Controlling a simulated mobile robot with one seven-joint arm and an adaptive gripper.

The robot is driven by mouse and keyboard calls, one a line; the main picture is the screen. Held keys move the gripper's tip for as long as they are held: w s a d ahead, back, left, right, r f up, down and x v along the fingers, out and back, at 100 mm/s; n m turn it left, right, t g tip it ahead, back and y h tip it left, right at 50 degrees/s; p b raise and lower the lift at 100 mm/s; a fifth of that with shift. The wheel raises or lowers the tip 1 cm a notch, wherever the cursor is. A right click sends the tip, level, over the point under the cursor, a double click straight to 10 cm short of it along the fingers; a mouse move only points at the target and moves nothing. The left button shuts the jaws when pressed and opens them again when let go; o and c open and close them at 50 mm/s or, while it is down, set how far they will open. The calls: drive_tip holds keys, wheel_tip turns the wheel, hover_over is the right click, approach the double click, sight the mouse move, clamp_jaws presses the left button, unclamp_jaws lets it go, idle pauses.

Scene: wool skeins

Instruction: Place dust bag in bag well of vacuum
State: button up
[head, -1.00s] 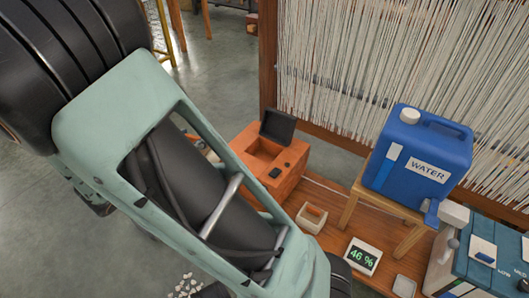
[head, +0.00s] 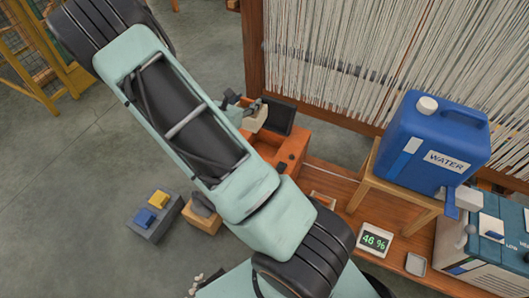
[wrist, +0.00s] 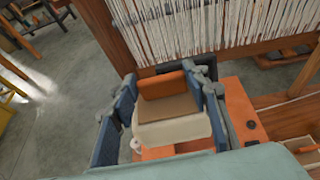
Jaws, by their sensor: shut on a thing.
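The dust bag (wrist: 172,132) is a small cream block with a brown top face. It sits between the blue-grey fingers of my gripper (wrist: 168,105), which is shut on it. In the head view the bag (head: 256,119) and my gripper (head: 248,106) are at the far-left side of the orange vacuum (head: 293,147). The vacuum's black lid (head: 280,116) stands open behind them. The bag appears over or close to the bag well; its height above it cannot be told. My arm and the bag hide most of the well. The vacuum body also shows in the wrist view (wrist: 240,112).
A wooden bench (head: 340,187) carries a readout showing 46 % (head: 374,240) and a small tray (head: 416,264). A blue water can (head: 433,140) stands on a wooden stand. A loom with white threads (head: 370,60) rises behind. Yellow and blue blocks lie on a grey box (head: 155,222).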

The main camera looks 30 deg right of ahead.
sight(263, 108)
drive_tip(key=d+f, duration=0.1)
drive_tip(key=s+d+f, duration=0.1)
drive_tip(key=d, duration=0.1)
drive_tip(key=s+d+f, duration=0.1)
drive_tip(key=d+f, duration=0.1)
wheel_tip(263, 108, down, 18)
drive_tip(key=b, duration=0.5)
drive_tip(key=shift+b, duration=0.4)
drive_tip(key=shift+f, duration=0.1)
drive_tip(key=o, duration=1.5)
drive_tip(key=p+v, duration=0.3)
drive_tip(key=v, duration=0.9)
drive_tip(key=shift+w, duration=0.15)
